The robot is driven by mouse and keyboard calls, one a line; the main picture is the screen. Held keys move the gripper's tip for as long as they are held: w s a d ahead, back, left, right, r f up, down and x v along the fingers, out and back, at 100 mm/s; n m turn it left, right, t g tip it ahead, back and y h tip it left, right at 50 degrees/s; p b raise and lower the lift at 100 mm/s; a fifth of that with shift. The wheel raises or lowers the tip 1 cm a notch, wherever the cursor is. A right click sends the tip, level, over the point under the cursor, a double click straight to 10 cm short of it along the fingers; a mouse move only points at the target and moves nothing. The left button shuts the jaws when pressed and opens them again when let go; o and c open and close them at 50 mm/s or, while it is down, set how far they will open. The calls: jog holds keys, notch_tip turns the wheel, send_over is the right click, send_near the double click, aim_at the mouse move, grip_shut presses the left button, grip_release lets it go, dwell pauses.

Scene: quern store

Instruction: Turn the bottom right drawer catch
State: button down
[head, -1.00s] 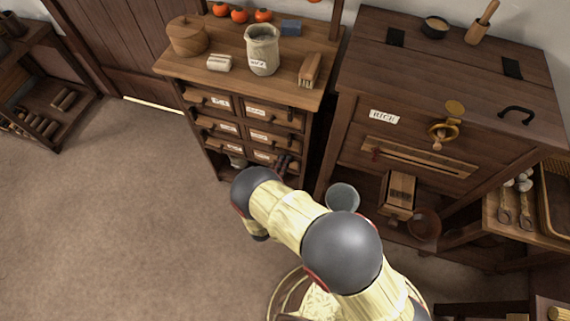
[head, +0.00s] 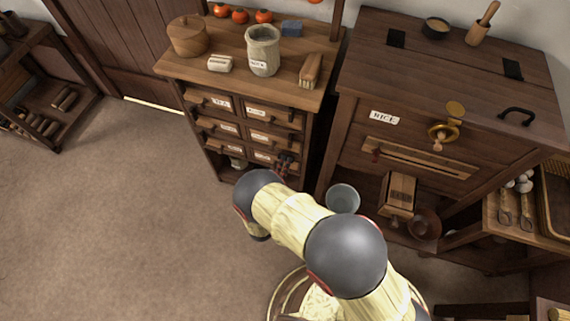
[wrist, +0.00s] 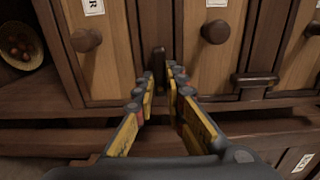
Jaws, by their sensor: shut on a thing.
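The wrist view is turned sideways against the cabinet, so its drawer labels read on their sides. The bottom right drawer (wrist: 103,55) is the leftmost front there, with a round wooden knob. Its dark catch (wrist: 160,61) stands upright in that picture, beside the drawer's edge. My gripper (wrist: 161,72) is shut on this catch, with a fingertip on each side of it; the tips partly hide it. In the head view my gripper (head: 285,163) is at the lower right of the small drawer cabinet, partly behind my arm.
Another dark catch (wrist: 255,80) lies crosswise by the neighbouring drawer (wrist: 212,45). A bowl (wrist: 20,45) sits in the open space beyond the bottom drawer. A large rice chest (head: 420,150) stands right of the cabinet, with a grey bucket (head: 343,198) near its foot. Floor to the left is clear.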

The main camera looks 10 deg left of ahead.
jog(key=c, duration=1.8)
grip_release()
jog(key=shift+c, duration=0.2)
jog(key=shift+s, duration=0.1)
jog(key=s, duration=1.1)
jog(key=shift+s+a, duration=0.4)
jog(key=shift+a, duration=0.05)
jog(key=shift+f, duration=0.1)
